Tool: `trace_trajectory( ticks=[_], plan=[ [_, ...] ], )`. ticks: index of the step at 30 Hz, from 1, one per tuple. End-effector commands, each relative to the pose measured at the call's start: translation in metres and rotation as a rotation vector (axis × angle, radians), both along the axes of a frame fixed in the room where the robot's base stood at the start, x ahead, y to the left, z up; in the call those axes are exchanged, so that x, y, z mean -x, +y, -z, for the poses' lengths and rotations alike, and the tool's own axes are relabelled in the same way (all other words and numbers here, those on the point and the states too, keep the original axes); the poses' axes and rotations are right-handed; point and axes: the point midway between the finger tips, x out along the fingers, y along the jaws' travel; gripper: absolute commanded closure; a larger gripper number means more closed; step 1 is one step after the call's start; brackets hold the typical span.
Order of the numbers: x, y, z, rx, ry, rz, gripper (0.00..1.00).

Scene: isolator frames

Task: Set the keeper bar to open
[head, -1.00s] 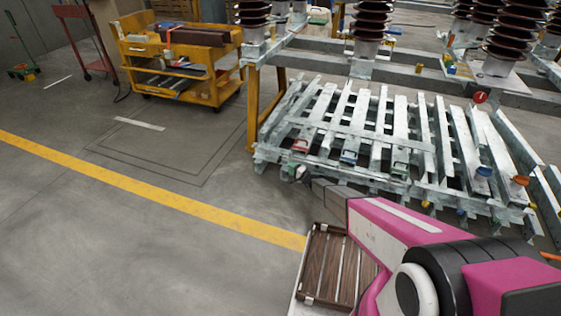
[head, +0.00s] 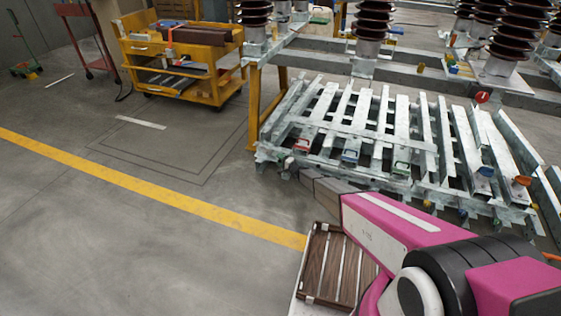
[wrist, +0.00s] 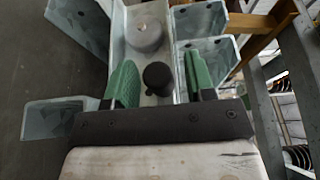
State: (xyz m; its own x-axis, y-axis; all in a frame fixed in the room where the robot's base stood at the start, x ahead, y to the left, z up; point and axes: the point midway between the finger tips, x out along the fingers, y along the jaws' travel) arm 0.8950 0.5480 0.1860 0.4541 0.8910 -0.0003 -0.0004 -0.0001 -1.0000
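In the wrist view my gripper (wrist: 160,82) is open, with its two green fingers apart. A dark round knob (wrist: 158,76) lies between the fingers as seen from above, with a gap on each side; whether they are level with it I cannot tell. A grey round piece (wrist: 145,34) sits beyond it on the same pale metal channel (wrist: 118,30). I cannot tell which part is the keeper bar. In the head view my arm reaches to the near left corner of the slatted steel frame (head: 340,130). The fingers cannot be made out there.
Red (head: 301,145), blue (head: 350,157) and green (head: 401,168) handles line the frame's near edge. Steel profile ends (wrist: 208,18) surround my gripper closely. A yellow cart (head: 180,60) stands at the back left. The floor left of the frame is clear.

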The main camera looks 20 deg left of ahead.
Motion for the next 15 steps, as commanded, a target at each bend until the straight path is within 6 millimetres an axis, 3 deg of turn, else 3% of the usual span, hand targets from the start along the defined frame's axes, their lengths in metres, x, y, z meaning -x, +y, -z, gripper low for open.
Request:
trace_trajectory(
  ticks=[1,4,5,11,15],
  plan=[
    [0.000,0.000,0.000,0.000,0.000,0.000,0.63],
    [0.000,0.000,0.000,0.000,0.000,0.000,0.96],
    [0.000,0.000,0.000,0.000,0.000,0.000,1.00],
    [0.001,-0.006,0.000,0.000,0.000,0.000,1.00],
    [0.002,-0.029,-0.001,0.000,-0.001,0.001,1.00]
  ],
)
